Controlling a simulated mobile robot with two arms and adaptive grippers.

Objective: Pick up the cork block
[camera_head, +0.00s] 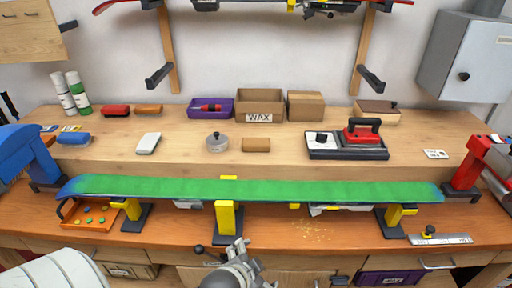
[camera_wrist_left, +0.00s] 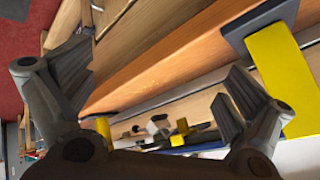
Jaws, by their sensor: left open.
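The cork block (camera_head: 256,144) is a small brown block lying on the raised shelf of the bench, right of a round metal tin, in the head view. It stands clear of other things. My left gripper (camera_head: 243,258) is low at the front edge of the bench, below and in front of the block, with the ski between them. In the left wrist view my left gripper (camera_wrist_left: 160,78) has its two fingers spread with nothing between them. The cork block cannot be made out in that view. My right gripper is not in view.
A green ski (camera_head: 270,190) lies across yellow vises (camera_head: 229,217) along the front. Near the block are the tin (camera_head: 217,142), a wax box (camera_head: 260,105) behind, and a red iron (camera_head: 362,132) on its stand to the right. Shelf space beside the block is free.

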